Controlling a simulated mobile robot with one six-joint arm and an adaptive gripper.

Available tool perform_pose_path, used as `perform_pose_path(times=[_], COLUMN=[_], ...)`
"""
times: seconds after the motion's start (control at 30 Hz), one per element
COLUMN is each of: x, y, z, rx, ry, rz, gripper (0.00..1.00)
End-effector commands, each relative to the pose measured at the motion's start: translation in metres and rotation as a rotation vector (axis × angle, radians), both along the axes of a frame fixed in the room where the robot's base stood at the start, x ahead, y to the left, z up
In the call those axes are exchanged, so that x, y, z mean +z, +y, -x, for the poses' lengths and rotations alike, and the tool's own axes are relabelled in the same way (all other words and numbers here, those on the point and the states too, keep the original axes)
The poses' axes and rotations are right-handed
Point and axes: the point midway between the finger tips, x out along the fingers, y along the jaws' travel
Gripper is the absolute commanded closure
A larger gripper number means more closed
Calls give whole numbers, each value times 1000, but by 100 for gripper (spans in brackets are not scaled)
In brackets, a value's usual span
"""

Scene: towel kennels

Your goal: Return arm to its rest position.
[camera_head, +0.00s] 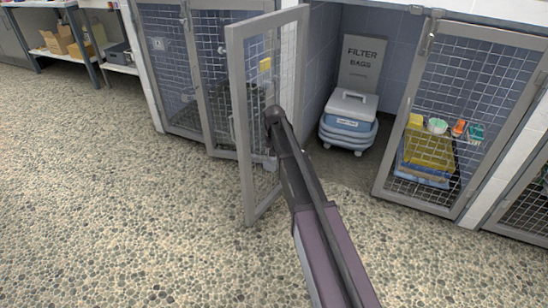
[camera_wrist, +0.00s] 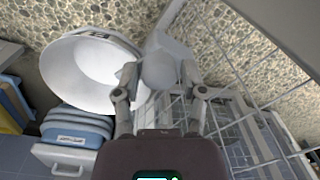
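My arm reaches forward from the bottom of the head view to the open kennel door (camera_head: 238,115). My gripper (camera_head: 269,118) is at its far end, in front of the door's mesh and largely hidden by the arm. In the wrist view my gripper (camera_wrist: 160,92) has its two fingers spread apart. A pale rounded shape shows between and beyond them; I see no object gripped. The mesh (camera_wrist: 235,100) runs close along the right finger; I cannot tell whether they touch.
The open kennel right of the door holds a blue and white carrier (camera_head: 349,120) and a grey "FILTER BAGS" board (camera_head: 361,62). A shut kennel at right (camera_head: 465,70) holds folded towels (camera_head: 430,150). Shelves (camera_head: 75,45) stand back left. The pebbled floor (camera_head: 120,220) is clear at left.

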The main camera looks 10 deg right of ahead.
Motion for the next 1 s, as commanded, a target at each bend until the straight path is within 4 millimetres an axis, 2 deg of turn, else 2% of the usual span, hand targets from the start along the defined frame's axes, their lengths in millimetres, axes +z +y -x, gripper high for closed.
perform_pose_path(times=[0.43,0.57,0.67,0.77,0.87,1.0], x=[0,5,13,25,40,65], y=[-1,-1,-1,-1,-2,-2], z=[-1,8,22,45,76,129], rx=[-2,2,10,22,41,73], ry=[-4,-4,-4,-4,-4,-3], rz=[2,3,4,7,9,13], gripper=[21,21,21,21,21,21])
